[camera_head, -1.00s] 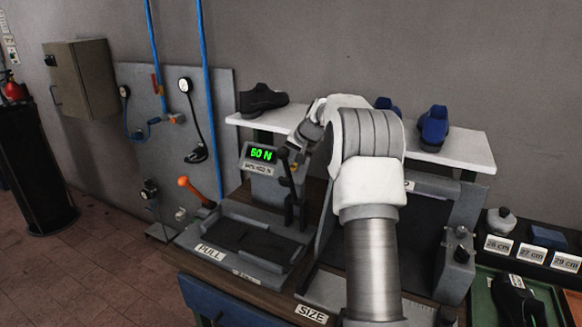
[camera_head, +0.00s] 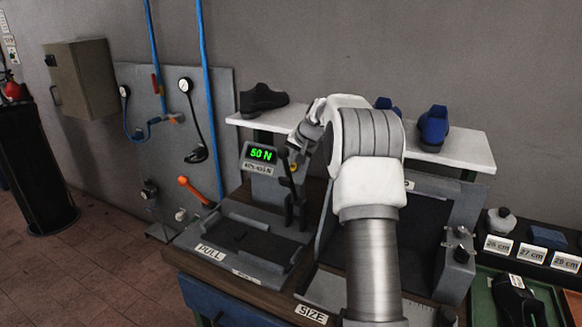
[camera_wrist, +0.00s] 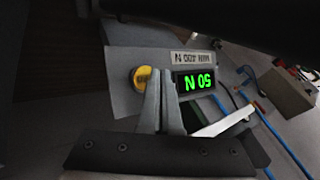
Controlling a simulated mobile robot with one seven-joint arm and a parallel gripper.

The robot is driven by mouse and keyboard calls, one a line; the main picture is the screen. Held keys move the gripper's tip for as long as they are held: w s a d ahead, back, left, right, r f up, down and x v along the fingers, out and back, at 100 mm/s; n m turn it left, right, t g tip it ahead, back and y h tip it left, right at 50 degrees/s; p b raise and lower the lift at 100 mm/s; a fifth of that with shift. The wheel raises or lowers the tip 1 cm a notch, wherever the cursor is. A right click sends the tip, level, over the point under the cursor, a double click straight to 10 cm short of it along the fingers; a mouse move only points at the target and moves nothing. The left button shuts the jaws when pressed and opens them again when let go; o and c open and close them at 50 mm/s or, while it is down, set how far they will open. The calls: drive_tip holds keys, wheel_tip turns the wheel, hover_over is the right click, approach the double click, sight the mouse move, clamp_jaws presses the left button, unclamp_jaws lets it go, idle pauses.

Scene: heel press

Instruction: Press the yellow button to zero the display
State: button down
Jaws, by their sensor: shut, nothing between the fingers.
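The yellow button (camera_wrist: 143,77) sits on the grey face of the display box in the wrist view, left of the lit display (camera_wrist: 196,83). It also shows as a small spot in the head view (camera_head: 293,167). The display reads 50 N in green, upside down in the wrist view and upright in the head view (camera_head: 261,155). My gripper (camera_wrist: 163,82) is shut and empty, in front of the box face. Its fingers overlap the button's right edge in the picture; I cannot tell whether they touch it.
A black lever stands beside the display box (camera_head: 289,205). The press base (camera_head: 225,252) with a PULL label lies below. An orange handle (camera_head: 190,188) stands to the left. A white shelf (camera_head: 465,150) with shoes is behind my arm.

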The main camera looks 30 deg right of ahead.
drive_tip(key=shift+w+d+f, duration=0.2)
drive_tip(key=shift+d+f, duration=0.05)
drive_tip(key=shift+w+d+f+p, duration=0.2)
drive_tip(key=shift+d+f+p, duration=0.1)
drive_tip(key=shift+d+p, duration=0.05)
idle(1.2)
drive_tip(key=shift+a, duration=0.1)
drive_tip(key=shift+s+a+r, duration=0.4)
drive_tip(key=shift+a+r, duration=0.1)
drive_tip(key=shift+r, duration=0.05)
drive_tip(key=s+a+r, duration=0.1)
drive_tip(key=s+a+r+b, duration=0.1)
drive_tip(key=a+r, duration=0.1)
drive_tip(key=shift+s, duration=0.25)
idle(0.4)
idle(0.6)
